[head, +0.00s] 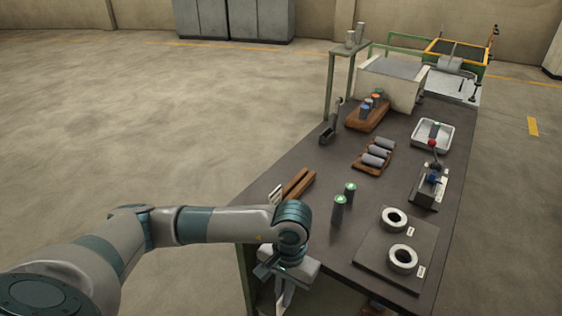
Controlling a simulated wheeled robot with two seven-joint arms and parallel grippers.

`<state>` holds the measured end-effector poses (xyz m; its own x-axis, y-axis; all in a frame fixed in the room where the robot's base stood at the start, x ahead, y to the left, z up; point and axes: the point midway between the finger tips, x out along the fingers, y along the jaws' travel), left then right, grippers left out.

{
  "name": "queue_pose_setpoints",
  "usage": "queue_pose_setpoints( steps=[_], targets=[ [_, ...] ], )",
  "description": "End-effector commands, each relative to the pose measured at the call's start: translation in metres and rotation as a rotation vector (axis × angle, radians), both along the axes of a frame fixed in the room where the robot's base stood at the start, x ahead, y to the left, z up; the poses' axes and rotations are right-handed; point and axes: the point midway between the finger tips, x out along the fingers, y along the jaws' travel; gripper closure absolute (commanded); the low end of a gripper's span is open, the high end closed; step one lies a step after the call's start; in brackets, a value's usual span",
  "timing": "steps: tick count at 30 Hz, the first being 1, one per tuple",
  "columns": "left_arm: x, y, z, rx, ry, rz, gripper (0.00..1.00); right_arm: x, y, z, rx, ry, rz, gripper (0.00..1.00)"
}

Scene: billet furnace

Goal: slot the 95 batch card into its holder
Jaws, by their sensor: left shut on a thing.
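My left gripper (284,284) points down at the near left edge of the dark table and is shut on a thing. A thin pale piece (280,303) shows below its fingers; I cannot read it or be sure it is the 95 batch card. A wooden block with a dark lengthwise groove (299,183), possibly the card holder, lies at the table's left edge, beyond the gripper. A white card-like piece with dark marks (276,196) shows at its near end, partly behind my wrist. My right gripper is not in view.
Two green-topped grey cylinders (339,207) stand right of the block. Two metal rings (403,259) with white tags lie on a dark plate (376,244). Beyond are a wooden rack of grey billets (375,153), a clamp-like fixture (430,187) and a white tray (444,147).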

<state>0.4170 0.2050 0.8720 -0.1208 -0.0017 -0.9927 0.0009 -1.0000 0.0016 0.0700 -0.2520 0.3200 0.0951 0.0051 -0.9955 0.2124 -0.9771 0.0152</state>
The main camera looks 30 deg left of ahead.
Motion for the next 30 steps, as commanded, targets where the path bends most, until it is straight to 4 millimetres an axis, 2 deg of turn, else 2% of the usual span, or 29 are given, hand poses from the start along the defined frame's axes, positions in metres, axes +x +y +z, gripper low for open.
queue_pose_setpoints(
  steps=[17, 23, 30],
  targets=[
    [0.004, 0.002, 0.003, 0.001, -0.002, 0.045, 1.00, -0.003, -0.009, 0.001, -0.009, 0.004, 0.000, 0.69],
    [0.018, 0.013, 0.013, 0.008, -0.007, 0.248, 1.00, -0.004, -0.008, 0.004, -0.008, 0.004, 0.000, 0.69],
    [0.048, 0.036, 0.039, 0.012, -0.014, 0.707, 1.00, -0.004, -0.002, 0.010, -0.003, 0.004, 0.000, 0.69]
  ],
)
